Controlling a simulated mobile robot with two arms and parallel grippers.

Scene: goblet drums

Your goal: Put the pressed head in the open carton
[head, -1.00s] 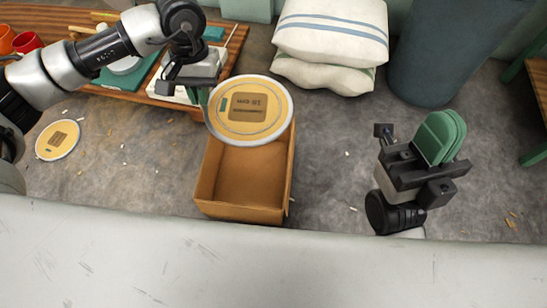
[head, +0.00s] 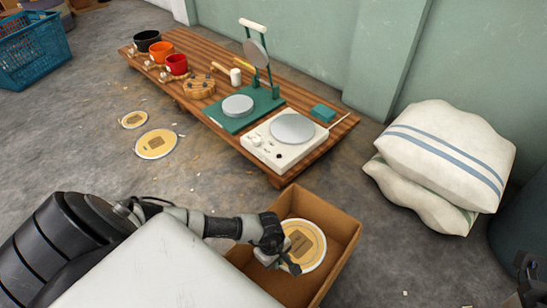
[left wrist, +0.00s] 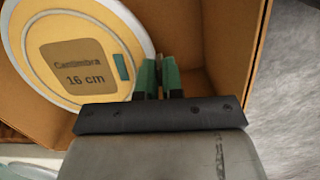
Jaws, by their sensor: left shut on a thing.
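The pressed head (head: 313,240) is a round yellow disc with a pale rim and a brown label. In the left wrist view it (left wrist: 110,45) reads "Cantimbra 16 cm". My left gripper (head: 276,250) is shut on its edge; its green fingers (left wrist: 158,78) close together there. The head is within the mouth of the open carton (head: 342,245), whose brown wall also shows in the left wrist view (left wrist: 218,40). I cannot tell whether the head touches the carton floor. Part of my right gripper (head: 528,268) shows at the right edge; its fingers are not clear.
A low slatted table (head: 192,101) behind the carton holds mugs, a green press (head: 262,110) and a white hotplate (head: 284,140). Two yellow discs (head: 157,144) (head: 133,119) lie on the floor. White sacks (head: 440,155) are at the right. A blue basket (head: 35,50) stands far left.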

